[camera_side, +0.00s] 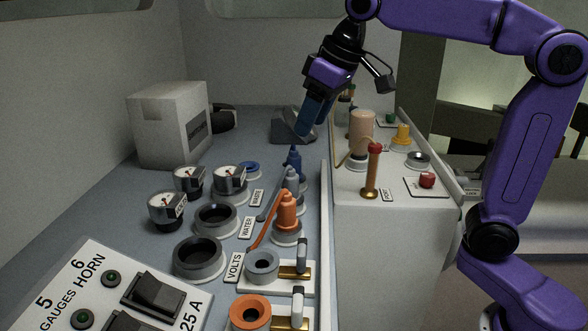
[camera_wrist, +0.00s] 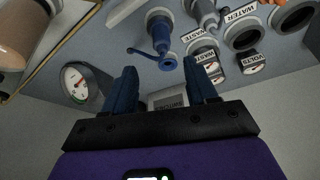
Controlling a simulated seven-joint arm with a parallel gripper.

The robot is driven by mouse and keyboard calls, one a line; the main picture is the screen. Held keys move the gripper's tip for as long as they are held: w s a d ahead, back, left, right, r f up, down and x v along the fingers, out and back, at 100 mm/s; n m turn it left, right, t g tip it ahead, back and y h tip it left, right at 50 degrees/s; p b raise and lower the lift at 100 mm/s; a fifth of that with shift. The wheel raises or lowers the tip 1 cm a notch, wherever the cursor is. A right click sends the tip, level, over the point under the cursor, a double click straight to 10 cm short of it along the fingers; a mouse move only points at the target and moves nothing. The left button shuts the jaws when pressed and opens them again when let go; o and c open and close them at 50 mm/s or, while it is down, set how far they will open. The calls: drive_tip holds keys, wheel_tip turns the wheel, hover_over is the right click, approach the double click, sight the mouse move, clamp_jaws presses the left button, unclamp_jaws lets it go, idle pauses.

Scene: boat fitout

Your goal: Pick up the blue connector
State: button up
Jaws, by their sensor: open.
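The blue connector (camera_side: 294,163) stands upright at the far end of a row, behind a grey connector (camera_side: 290,186) and an orange connector (camera_side: 287,212). In the wrist view the blue connector (camera_wrist: 160,36) sits in a round pale base, with a blue tail reaching left. My gripper (camera_side: 302,134) is above and slightly beyond the blue connector in the side view, fingers pointing down. In the wrist view my gripper (camera_wrist: 164,72) is open and empty, and the connector lies beyond the fingertips, not between them.
Gauges (camera_side: 166,209) and round sockets (camera_side: 199,257) with labels fill the panel left of the connectors. A white box (camera_side: 170,123) stands at the back left. A raised counter on the right carries a red-topped brass post (camera_side: 372,172) and a beige cylinder (camera_side: 361,125).

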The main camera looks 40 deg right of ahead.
sight(297, 156)
drive_tip(key=x, duration=0.5)
drive_tip(key=shift+s+x, duration=0.2)
drive_tip(key=shift+x, duration=2.45)
drive_tip(key=shift+a, duration=0.15)
drive_tip(key=c, duration=1)
